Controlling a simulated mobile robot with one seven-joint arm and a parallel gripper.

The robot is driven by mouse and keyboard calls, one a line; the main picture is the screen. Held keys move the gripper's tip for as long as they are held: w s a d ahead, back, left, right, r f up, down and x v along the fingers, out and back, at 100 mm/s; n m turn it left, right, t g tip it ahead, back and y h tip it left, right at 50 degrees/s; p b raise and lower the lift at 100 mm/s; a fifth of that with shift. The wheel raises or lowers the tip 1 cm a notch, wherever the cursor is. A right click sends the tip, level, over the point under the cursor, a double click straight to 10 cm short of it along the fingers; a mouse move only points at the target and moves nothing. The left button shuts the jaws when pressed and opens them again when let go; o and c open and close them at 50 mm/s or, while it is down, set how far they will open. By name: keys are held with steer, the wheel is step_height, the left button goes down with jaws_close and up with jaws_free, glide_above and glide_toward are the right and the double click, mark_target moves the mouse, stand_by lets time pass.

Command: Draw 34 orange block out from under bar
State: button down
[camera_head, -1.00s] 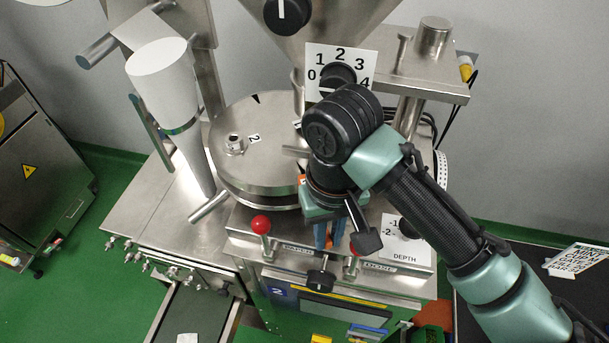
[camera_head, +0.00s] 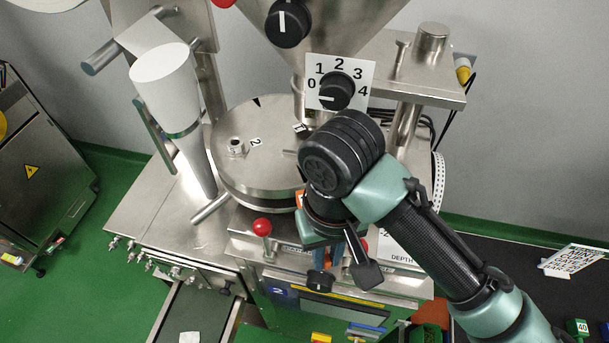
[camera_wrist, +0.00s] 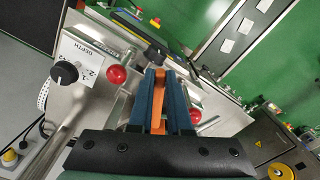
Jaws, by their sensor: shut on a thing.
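My gripper (camera_wrist: 159,75) points away from the wrist camera, its blue fingers closed on an orange block (camera_wrist: 157,108) that shows as a narrow strip between them. No number on the block is readable. In the head view my gripper (camera_head: 347,252) hangs at the front of the steel machine, and my wrist hides most of the block there. I cannot tell which part is the bar, or whether the block is still beneath it.
Red ball knobs stand on both sides of my fingers, the left one (camera_wrist: 117,74) and the right one (camera_wrist: 194,115). A black knob (camera_head: 320,282) is at the machine front. The round steel turntable (camera_head: 250,150) and numbered dial (camera_head: 338,90) are behind.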

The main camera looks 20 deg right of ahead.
steer(key=s+a+r+p, duration=0.1)
steer(key=s+a+p, duration=0.1)
steer(key=shift+s+r, duration=0.35)
steer(key=shift+s, duration=0.05)
steer(key=shift+f, duration=0.1)
